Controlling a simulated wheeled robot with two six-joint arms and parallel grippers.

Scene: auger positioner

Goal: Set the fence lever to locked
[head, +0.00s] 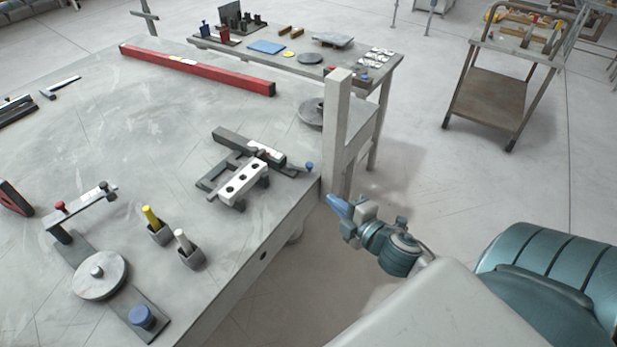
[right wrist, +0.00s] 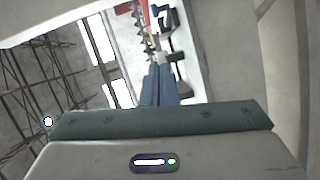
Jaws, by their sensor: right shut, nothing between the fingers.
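A clamp-like fixture (head: 240,185) with dark bars and a white block with several holes sits near the right edge of the grey table (head: 120,130). A dark arm ending in a blue knob (head: 309,167) reaches from it to the table corner; it may be the fence lever, but I cannot tell its set position. My right gripper (head: 338,206) is off the table's right edge, below and right of the blue knob, apart from it. Its blue fingers are together and empty, also in the right wrist view (right wrist: 158,86). My left gripper is not in view.
A grey post (head: 337,130) rises at the table's corner. A second fixture with a round disc (head: 98,275), a red knob (head: 60,206) and a low blue knob (head: 142,316) stands front left. Two small cups (head: 190,256) hold yellow and white sticks. A red beam (head: 195,68) lies behind.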

